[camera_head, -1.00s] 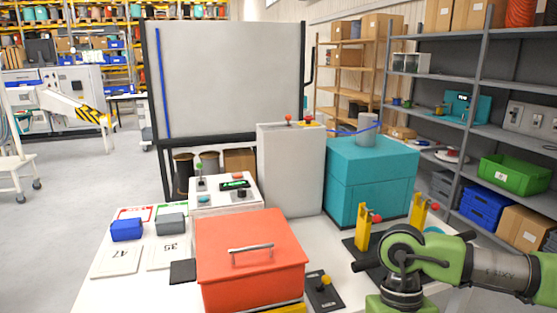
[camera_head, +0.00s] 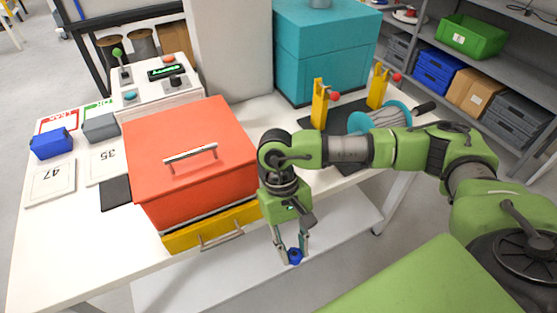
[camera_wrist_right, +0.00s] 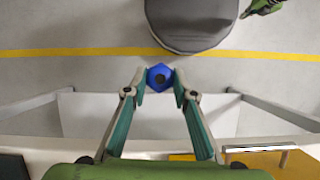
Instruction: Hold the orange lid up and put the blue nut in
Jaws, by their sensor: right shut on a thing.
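The orange lid (camera_head: 188,150) is a box-like cover with a metal handle (camera_head: 190,153) on top. It sits closed over a yellow drawer unit (camera_head: 213,226) on the white table. The blue nut (camera_head: 295,256) is between the fingertips of my right gripper (camera_head: 292,258), off the table's front edge and to the right of the yellow drawer. In the right wrist view the blue hexagonal nut (camera_wrist_right: 159,77) shows its dark hole, with a finger on each side. My left gripper is not in either view.
A blue bin (camera_head: 52,143) and a grey bin (camera_head: 101,127) stand at the left behind cards marked 47 and 35. A control box (camera_head: 160,88), a teal box (camera_head: 330,50) and a cable reel (camera_head: 380,118) between yellow posts stand behind. A lower white shelf (camera_head: 350,225) is below.

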